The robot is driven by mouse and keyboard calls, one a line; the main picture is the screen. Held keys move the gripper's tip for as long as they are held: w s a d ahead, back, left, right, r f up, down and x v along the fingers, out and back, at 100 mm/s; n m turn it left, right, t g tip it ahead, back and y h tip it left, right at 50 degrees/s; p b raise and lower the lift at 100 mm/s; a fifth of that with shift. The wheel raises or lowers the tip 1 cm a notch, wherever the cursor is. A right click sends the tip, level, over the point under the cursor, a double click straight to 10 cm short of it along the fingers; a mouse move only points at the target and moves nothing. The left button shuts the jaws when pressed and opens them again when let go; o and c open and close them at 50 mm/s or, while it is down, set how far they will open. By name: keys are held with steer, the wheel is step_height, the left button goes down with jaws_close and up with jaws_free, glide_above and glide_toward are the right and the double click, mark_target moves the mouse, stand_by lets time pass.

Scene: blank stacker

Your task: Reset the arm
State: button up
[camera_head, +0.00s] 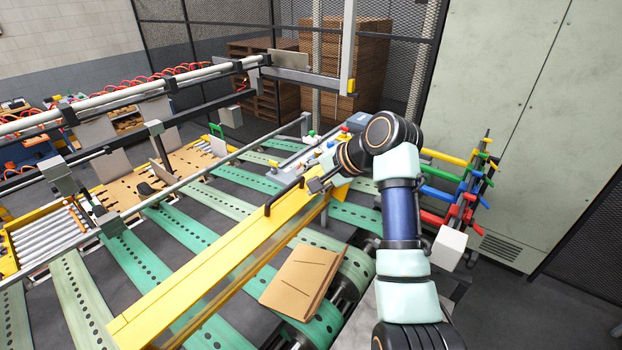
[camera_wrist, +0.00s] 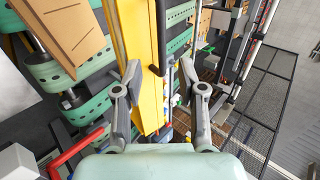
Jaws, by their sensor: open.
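My arm reaches up from the lower right in the head view and bends over toward the yellow beam. My gripper (camera_wrist: 158,88) is open and empty in the wrist view, its two fingers spread apart with the yellow beam (camera_wrist: 143,60) and a dark handle behind them. In the head view my gripper (camera_head: 314,184) is small and sits close to the far end of the yellow beam (camera_head: 200,285), near the dark handle (camera_head: 282,197). I cannot tell whether it touches the handle or the beam.
A brown cardboard blank (camera_head: 302,280) lies on the green perforated belts (camera_head: 70,295) right of the beam. A rack of coloured bars (camera_head: 455,190) and a grey cabinet (camera_head: 525,110) stand to the right. Stacked brown boards (camera_head: 345,70) are behind mesh at the back.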

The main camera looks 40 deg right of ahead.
stand_by(0.5)
